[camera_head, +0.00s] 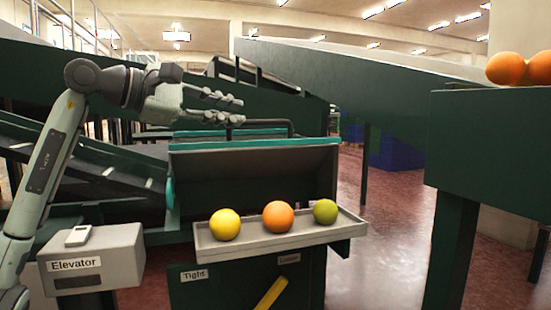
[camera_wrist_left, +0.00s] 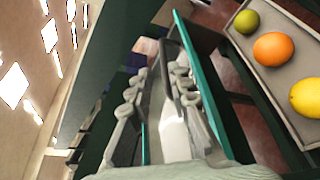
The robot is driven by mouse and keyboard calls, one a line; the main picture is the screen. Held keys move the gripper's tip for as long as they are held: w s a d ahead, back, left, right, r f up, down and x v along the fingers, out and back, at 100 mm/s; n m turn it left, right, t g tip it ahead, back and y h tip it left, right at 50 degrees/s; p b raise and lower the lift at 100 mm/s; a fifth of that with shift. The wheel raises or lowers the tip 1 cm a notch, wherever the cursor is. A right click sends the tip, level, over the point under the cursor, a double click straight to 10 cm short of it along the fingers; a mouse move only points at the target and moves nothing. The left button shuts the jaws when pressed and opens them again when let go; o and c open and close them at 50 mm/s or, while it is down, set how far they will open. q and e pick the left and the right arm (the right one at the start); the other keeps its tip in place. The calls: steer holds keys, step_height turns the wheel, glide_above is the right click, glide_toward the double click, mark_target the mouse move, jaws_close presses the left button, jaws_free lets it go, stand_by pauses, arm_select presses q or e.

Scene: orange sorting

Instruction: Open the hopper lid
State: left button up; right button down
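The hopper (camera_head: 250,160) stands in the middle of the head view, with teal edges along its top. Its lid (camera_head: 205,139) shows as a thin, nearly edge-on strip between these edges and looks shut. A dark bar handle (camera_head: 272,123) rises from it. My left gripper (camera_head: 242,111) is open, just above the handle's left end, with fingers pointing right. In the left wrist view, the dark handle (camera_wrist_left: 170,55) shows between the two finger lines of the gripper (camera_wrist_left: 158,82). I cannot tell whether they touch it. My right gripper is in neither view.
A grey tray (camera_head: 285,248) on the hopper front holds a yellow fruit (camera_head: 225,225), an orange (camera_head: 278,217) and a green fruit (camera_head: 325,212). An "Elevator" box (camera_head: 92,260) stands left. A green stand (camera_head: 490,145) with oranges is at right. Conveyors run behind.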

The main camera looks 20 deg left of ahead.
mark_target(255, 121)
arm_select(q)
steer(key=shift+w+f, duration=0.15)
steer(key=shift+f, duration=0.35)
steer(key=shift+w+d, duration=0.25)
steer(key=x, duration=0.7)
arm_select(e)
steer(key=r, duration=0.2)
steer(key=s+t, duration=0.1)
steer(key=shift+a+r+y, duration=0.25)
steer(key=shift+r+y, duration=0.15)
arm_select(q)
jaws_close()
